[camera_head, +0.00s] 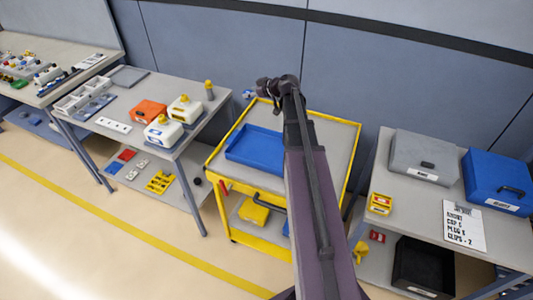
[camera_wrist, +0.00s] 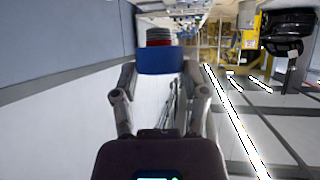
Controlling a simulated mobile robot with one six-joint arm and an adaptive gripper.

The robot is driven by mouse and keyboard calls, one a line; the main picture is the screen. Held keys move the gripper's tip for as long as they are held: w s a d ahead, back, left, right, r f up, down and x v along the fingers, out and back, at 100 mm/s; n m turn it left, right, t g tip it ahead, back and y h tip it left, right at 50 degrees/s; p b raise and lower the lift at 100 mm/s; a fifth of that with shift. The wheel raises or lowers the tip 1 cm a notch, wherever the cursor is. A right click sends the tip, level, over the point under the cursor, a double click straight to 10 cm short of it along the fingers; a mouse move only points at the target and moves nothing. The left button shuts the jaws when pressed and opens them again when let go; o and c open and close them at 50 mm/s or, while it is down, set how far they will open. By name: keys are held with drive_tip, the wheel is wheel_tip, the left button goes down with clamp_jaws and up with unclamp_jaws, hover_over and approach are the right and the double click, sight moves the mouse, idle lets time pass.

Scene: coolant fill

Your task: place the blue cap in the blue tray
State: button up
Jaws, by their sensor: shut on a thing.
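The blue cap (camera_wrist: 160,61) is held between the two fingertips of my gripper (camera_wrist: 160,72) in the wrist view. A dark and red ridged part shows just beyond the cap; I cannot tell what it is. In the head view the cap (camera_head: 248,94) is a small blue spot at the tip of my gripper (camera_head: 257,92), at the far side of the yellow cart near the wall. The blue tray (camera_head: 240,159) lies on the cart top, nearer than my gripper. Part of its right side is hidden by my arm.
The yellow cart (camera_head: 335,122) has free grey surface around the tray. A table to the left holds an orange box (camera_head: 148,111) and white-and-yellow containers (camera_head: 163,132). A right-hand table holds a grey case (camera_head: 425,150) and a blue case (camera_head: 500,178). The wall stands close behind.

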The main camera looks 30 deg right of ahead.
drive_tip(key=shift+g, duration=0.5)
drive_tip(key=shift+s+d+f+b, duration=0.85)
drive_tip(key=shift+s+f+b, duration=1.65)
drive_tip(key=shift+f+b, duration=1.05)
drive_tip(key=shift+s+d+f+b, duration=0.9)
drive_tip(key=shift+s+f+b, duration=1.6)
drive_tip(key=shift+f+b, duration=1)
drive_tip(key=shift+s+d+f+b, duration=0.85)
drive_tip(key=shift+s+f+b, duration=1.95)
drive_tip(key=shift+f, duration=1.2)
drive_tip(key=shift+w, duration=0.3)
drive_tip(key=b, duration=0.2)
hover_over(255, 148)
drive_tip(key=s, duration=0.2)
drive_tip(key=shift+w+d+f, duration=0.1)
drive_tip(key=shift+w+f, duration=0.15)
drive_tip(key=shift+f, duration=0.4)
drive_tip(key=shift+w, duration=0.15)
drive_tip(key=shift+w, duration=0.3)
drive_tip(key=shift+w+a+f, duration=0.2)
drive_tip(key=shift+w+f, duration=0.05)
drive_tip(key=shift+w, duration=0.05)
drive_tip(key=shift+s+f+b, duration=0.1)
drive_tip(key=shift+f+b, duration=1.5)
drive_tip(key=shift+b, duration=0.15)
